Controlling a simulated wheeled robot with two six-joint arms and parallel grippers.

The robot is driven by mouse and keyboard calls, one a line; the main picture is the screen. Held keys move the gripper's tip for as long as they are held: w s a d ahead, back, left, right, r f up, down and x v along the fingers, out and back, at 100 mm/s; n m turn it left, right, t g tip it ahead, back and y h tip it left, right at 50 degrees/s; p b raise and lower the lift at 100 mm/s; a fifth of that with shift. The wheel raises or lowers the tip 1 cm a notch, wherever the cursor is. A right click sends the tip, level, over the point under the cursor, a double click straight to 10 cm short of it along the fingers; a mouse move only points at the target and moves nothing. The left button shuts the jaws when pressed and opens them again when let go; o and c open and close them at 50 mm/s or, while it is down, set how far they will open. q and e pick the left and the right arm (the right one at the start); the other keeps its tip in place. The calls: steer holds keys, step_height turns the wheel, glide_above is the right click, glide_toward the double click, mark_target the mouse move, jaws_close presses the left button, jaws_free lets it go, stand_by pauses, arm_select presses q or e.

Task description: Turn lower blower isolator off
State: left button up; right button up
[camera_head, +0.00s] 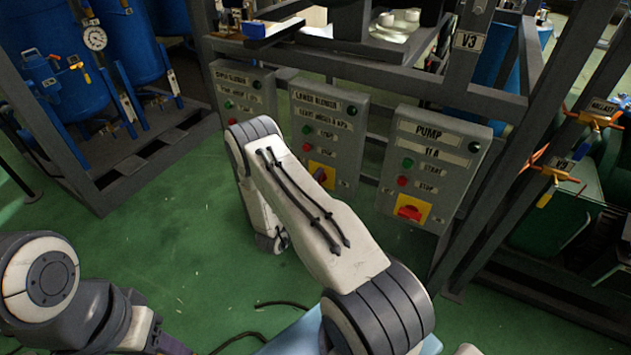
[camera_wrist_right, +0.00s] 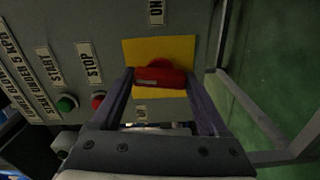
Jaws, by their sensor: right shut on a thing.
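The lower blower panel (camera_head: 328,119) is grey, with a green start button, a red stop button and an isolator on a yellow plate (camera_head: 321,174). The isolator's red handle (camera_wrist_right: 160,78) lies level across the picture in the right wrist view, with an ON label above its plate. My right gripper (camera_wrist_right: 160,82) is shut on this handle, one finger at each end. In the head view my right arm hides the gripper and part of the isolator. My left arm is at the lower left; its gripper is mostly cut off by the bottom edge.
A pump panel (camera_head: 433,161) with its own red isolator (camera_head: 410,212) stands to the right, and another blower panel (camera_head: 243,95) to the left. A dark metal frame surrounds the panels. Green floor lies open in front.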

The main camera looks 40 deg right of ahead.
steer(key=shift+n, duration=0.8)
steer(key=shift+f, duration=0.1)
steer(key=o, duration=1.2)
steer(key=shift+a, duration=0.1)
steer(key=shift+o, duration=0.2)
steer(key=v, duration=1)
steer(key=shift+a+p, duration=0.25)
steer(key=shift+p, duration=0.2)
